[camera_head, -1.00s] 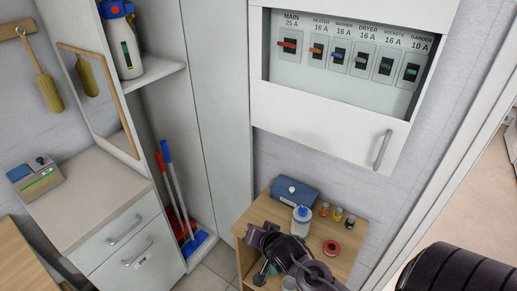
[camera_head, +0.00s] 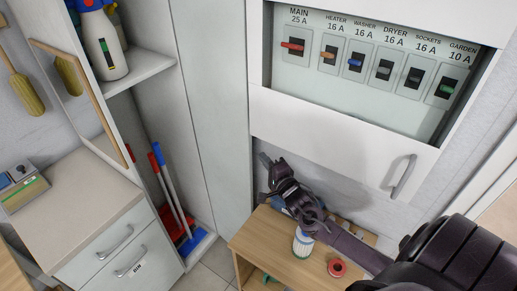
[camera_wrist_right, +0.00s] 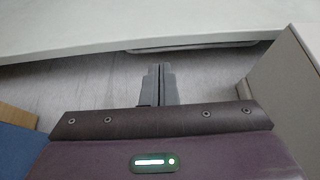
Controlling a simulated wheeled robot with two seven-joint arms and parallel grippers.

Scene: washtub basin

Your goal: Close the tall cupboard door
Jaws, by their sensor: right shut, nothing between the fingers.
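The tall cupboard (camera_head: 164,67) stands open at left centre, with its shelf and inside showing. A tall pale panel (camera_head: 215,100) at its right side looks like its door, swung open; no handle shows on it. My right gripper (camera_head: 266,166) is shut and empty, just right of this panel, below the fuse box and above the small wooden table. Contact with the panel cannot be told. In the right wrist view its closed fingers (camera_wrist_right: 158,85) point at a grey wall. My left gripper is not in view.
The fuse box (camera_head: 330,135) with its handle hangs above my right arm. The wooden table (camera_head: 262,235) below holds a bottle (camera_head: 303,243) and a red roll (camera_head: 337,267). Brooms (camera_head: 172,190) stand inside the cupboard. A drawer cabinet (camera_head: 100,210) is at left.

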